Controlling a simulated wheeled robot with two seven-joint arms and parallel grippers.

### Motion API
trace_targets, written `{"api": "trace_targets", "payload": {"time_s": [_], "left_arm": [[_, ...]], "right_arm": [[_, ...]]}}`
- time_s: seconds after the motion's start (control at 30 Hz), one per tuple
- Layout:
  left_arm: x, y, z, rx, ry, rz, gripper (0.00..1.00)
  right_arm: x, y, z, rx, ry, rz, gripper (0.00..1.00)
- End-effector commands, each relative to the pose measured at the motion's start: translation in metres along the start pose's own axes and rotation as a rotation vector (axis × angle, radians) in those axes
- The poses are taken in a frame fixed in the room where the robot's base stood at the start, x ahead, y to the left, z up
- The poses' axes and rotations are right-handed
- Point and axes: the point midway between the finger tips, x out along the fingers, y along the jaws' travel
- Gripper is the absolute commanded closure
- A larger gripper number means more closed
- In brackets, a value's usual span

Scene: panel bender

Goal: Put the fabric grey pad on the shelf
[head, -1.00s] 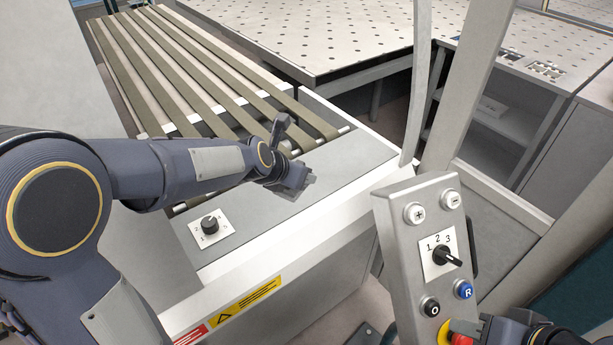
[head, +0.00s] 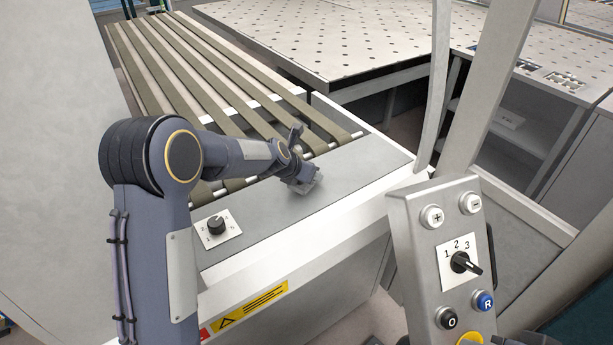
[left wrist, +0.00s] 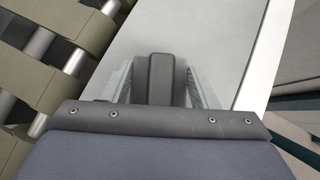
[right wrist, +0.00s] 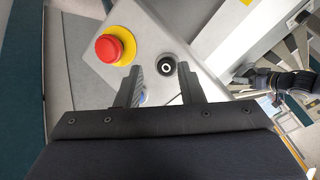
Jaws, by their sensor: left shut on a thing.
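The fabric grey pad (left wrist: 160,76) shows in the left wrist view as a dark, rounded block between the fingers of my left gripper (left wrist: 158,88). That gripper is shut on it. In the head view my left gripper (head: 304,180) is over the grey metal ledge in front of the slatted belts; the pad is hard to make out there. A shelf (head: 520,128) is inside the open grey cabinet at the right. My right gripper (right wrist: 162,90) is open and empty in the right wrist view, in front of the control box.
The control box (head: 440,240) with knob and buttons stands at the front right. Its red stop button (right wrist: 115,46) shows in the right wrist view. Upright grey posts (head: 480,80) stand between the ledge (head: 345,175) and the cabinet. A small dial (head: 216,226) sits on the ledge.

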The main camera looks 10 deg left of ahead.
Motion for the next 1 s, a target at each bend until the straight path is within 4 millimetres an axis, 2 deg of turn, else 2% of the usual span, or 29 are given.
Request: {"api": "trace_targets", "payload": {"time_s": [0.1, 0.47, 0.5, 0.63, 1.0], "left_arm": [[0.0082, 0.0002, -0.0088, -0.001, 0.000, 0.000, 0.69], [0.0108, -0.0002, -0.0113, 0.001, -0.001, 0.000, 0.69], [0.0101, -0.0002, -0.0106, 0.001, -0.001, 0.000, 0.42], [0.0099, -0.0002, -0.0105, 0.001, -0.001, 0.000, 0.25], [0.0051, -0.0001, -0.0075, 0.001, -0.002, 0.001, 0.24]], "right_arm": [[0.0017, 0.0008, 0.0009, 0.000, 0.000, 0.000, 0.65], [0.0036, 0.0016, 0.0019, 0.000, 0.000, 0.000, 0.65], [0.0029, 0.0013, 0.0015, 0.000, 0.000, 0.000, 0.65], [0.0027, 0.0012, 0.0014, 0.000, 0.000, 0.000, 0.65], [0.0011, 0.0005, 0.0005, 0.000, 0.000, 0.000, 0.65]]}}
